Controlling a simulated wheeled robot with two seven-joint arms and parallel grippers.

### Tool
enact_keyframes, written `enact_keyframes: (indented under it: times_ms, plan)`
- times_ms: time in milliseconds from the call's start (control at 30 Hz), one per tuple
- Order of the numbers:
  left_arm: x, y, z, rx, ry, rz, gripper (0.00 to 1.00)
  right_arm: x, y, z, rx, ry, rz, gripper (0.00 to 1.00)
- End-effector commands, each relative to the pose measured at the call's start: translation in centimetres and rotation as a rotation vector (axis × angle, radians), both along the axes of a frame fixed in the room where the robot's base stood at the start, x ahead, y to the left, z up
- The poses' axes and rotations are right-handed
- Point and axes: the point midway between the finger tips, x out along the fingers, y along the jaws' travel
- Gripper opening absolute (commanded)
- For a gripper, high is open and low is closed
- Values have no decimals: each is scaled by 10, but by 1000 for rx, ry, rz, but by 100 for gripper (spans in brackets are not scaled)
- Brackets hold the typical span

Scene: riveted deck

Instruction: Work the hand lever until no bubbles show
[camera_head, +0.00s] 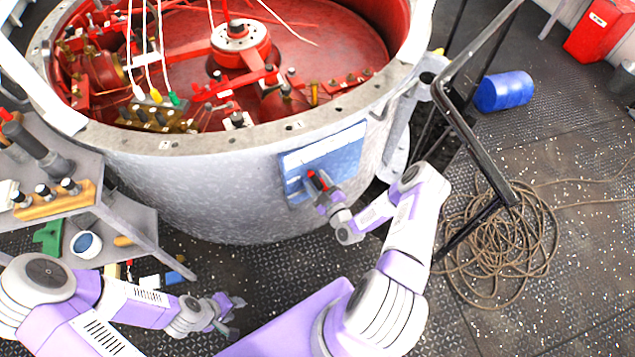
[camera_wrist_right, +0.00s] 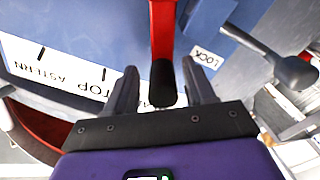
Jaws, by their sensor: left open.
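A red lever (camera_wrist_right: 162,30) with a black grip stands out from a blue panel (camera_head: 345,150) on the side of the big round grey housing. In the right wrist view the black grip (camera_wrist_right: 162,84) lies between the fingers of my right gripper (camera_wrist_right: 163,90), with a gap on each side. In the head view the right gripper (camera_head: 322,190) is at the panel, partly covering the lever. My left gripper (camera_head: 232,306) is open and empty, low over the deck, away from the housing. I see no bubbles in either view.
A grey knobbed handle (camera_wrist_right: 292,70) is close on the right. A shelf stand (camera_head: 100,205) is at left, a black rail frame (camera_head: 465,120) and coiled rope (camera_head: 500,240) at right.

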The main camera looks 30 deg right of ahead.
Motion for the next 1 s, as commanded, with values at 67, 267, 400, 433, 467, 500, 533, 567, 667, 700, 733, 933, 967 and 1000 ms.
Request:
enact_keyframes:
  times_ms: [67,267,400,433,467,500,533,567,667,700,733,933,967,1000]
  plan:
    - [0,0,0,0,0,0,43,0,0,0,2,0,0,54]
    - [0,0,1,0,0,0,43,-3,1,0,4,1,0,54]
    - [0,0,5,0,0,0,43,-20,2,0,4,3,0,54]
    - [0,0,7,0,0,0,43,-25,2,1,4,3,-1,54]
    - [0,0,8,0,0,0,43,-31,2,1,4,4,-1,54]
    - [0,0,9,0,0,0,43,-38,3,1,4,3,0,54]
    - [0,0,10,0,0,0,43,-43,3,1,4,3,0,54]
    - [0,0,11,0,0,0,43,-48,3,1,3,3,0,54]
    - [0,0,14,0,0,0,43,-62,4,0,4,3,0,54]
    - [0,0,14,0,0,0,43,-67,4,1,3,2,0,54]
    - [0,0,15,0,0,0,43,-69,4,1,3,1,-1,54]
    - [0,0,15,0,0,0,43,-76,5,0,2,0,0,54]
    - [0,0,15,0,0,0,43,-76,5,0,2,0,0,54]
    - [0,0,15,0,0,0,43,-76,5,0,2,0,0,54]
